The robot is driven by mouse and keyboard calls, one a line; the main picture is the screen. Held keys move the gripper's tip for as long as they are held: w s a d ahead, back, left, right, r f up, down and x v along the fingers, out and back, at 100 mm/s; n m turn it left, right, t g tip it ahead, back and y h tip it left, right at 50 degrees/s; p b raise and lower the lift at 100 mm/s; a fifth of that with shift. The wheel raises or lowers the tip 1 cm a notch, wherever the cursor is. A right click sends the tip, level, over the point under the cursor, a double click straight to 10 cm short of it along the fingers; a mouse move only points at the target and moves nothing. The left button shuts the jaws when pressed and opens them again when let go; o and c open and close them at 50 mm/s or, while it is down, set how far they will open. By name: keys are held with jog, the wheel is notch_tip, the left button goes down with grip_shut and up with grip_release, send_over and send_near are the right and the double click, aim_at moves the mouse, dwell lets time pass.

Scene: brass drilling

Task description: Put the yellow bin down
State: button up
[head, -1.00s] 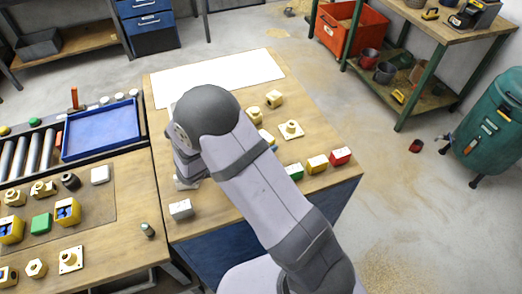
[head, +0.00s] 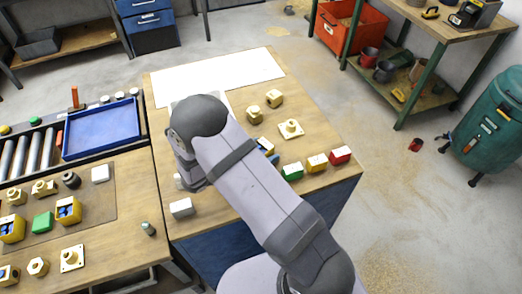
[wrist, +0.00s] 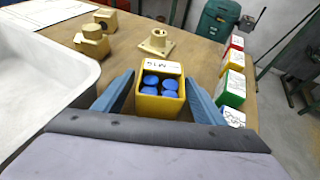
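The yellow bin (wrist: 160,103) has a white label on its far rim and holds several blue round-topped pieces. In the wrist view it sits upright between the two blue fingers of my gripper (wrist: 158,88), which press against its sides. In the head view my arm hides most of the bin and gripper; only a small part of the bin shows beside my arm (head: 265,144). Whether its base touches the wooden table (head: 320,190) is hidden.
Green (wrist: 233,88), yellow (wrist: 234,61) and red (wrist: 236,43) labelled blocks stand in a row on the right. A label-topped piece (wrist: 233,117) sits nearer, by the right finger. A brass flange (wrist: 156,42) and brass blocks lie beyond. A white tray (wrist: 50,70) is at left.

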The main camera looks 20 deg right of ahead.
jog(key=shift+r, duration=0.15)
jog(key=b+v, duration=0.3)
jog(key=v, duration=0.9)
jog(key=shift+r, duration=0.1)
